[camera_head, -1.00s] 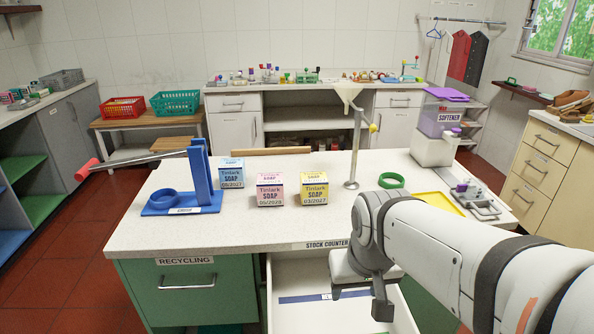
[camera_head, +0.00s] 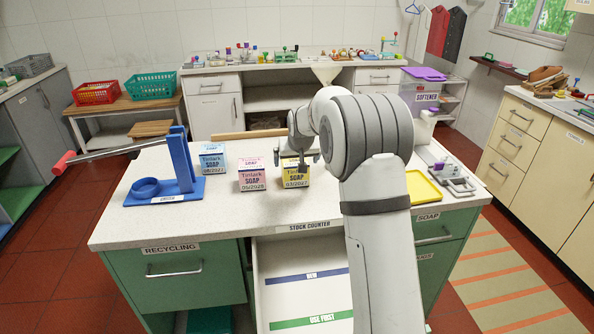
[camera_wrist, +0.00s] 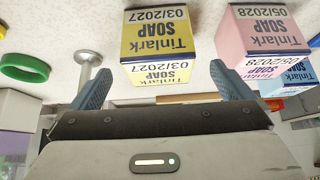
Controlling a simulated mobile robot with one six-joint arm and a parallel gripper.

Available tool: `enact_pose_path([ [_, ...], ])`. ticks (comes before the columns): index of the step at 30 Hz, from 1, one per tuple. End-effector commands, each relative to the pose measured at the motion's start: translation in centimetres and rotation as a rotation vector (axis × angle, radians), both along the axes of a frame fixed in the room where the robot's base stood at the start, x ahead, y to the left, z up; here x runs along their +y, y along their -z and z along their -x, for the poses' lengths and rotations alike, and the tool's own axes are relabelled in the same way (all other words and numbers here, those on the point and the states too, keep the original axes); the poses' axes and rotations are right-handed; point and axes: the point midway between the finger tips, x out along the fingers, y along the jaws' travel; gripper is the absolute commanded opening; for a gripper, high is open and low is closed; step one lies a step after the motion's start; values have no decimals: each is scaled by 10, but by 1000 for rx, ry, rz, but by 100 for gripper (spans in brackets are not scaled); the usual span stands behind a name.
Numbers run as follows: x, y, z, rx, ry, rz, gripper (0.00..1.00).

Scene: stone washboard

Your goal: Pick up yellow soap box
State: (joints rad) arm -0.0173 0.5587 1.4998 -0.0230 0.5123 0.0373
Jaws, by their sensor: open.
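The yellow soap box (camera_head: 296,182), marked 03/2027, stands on the stock counter (camera_head: 220,216) at the right end of a row of three. My gripper (camera_head: 297,163) is open at its top, partly covering it in the head view. In the wrist view the yellow soap box (camera_wrist: 158,35) appears upside down, ahead of and between the two spread fingers of my gripper (camera_wrist: 162,72). I cannot tell whether a finger touches it. The pink soap box (camera_head: 252,180) stands just to its left, and the blue soap box (camera_head: 212,160) is further left.
An open drawer (camera_head: 300,258) below the counter has a blue NEW strip and a green USE FIRST strip. A blue stand (camera_head: 180,160) is at the left. A yellow tray (camera_head: 423,188) lies at the right. A green ring (camera_wrist: 24,67) shows in the wrist view.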

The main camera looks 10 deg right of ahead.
Motion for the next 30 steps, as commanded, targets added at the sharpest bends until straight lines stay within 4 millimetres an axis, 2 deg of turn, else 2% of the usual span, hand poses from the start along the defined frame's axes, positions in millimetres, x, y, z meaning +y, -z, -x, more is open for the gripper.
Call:
enact_pose_path([
  [18,-1,61,-40,1,-1,0,100],
  [27,-1,65,-42,0,-2,0,100],
  [30,-1,65,-42,0,-2,0,92],
])
